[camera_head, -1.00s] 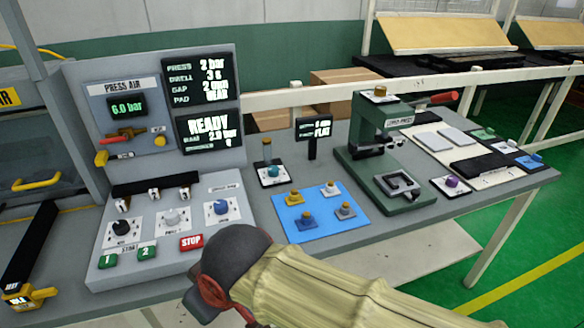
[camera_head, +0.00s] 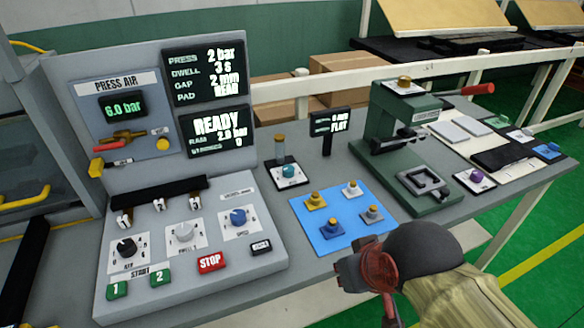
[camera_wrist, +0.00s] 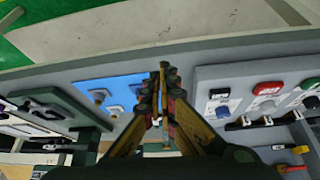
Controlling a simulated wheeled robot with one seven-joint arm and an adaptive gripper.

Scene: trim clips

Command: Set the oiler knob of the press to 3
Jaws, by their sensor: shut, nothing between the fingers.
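Two small knobs on white dial plates stand on the bench: a teal knob (camera_head: 289,171) below a short post, and a purple knob (camera_head: 476,175) beside the green press (camera_head: 400,145). Their labels and settings are too small to read, so I cannot tell which one is the oiler knob. My gripper (camera_wrist: 163,68) is shut and empty, its fingertips together in the wrist view, beside the blue mat (camera_wrist: 85,88). In the head view my forearm and wrist are at the lower right, in front of the mat, and the fingertips are not clear. The gripper appears clear of both knobs.
The blue mat (camera_head: 330,232) holds several knob-like pieces. At left stands a control panel (camera_head: 240,270) with a black, a grey and a blue knob, green buttons and a red STOP button (camera_head: 211,262). A small black display (camera_head: 330,122) stands behind the mat.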

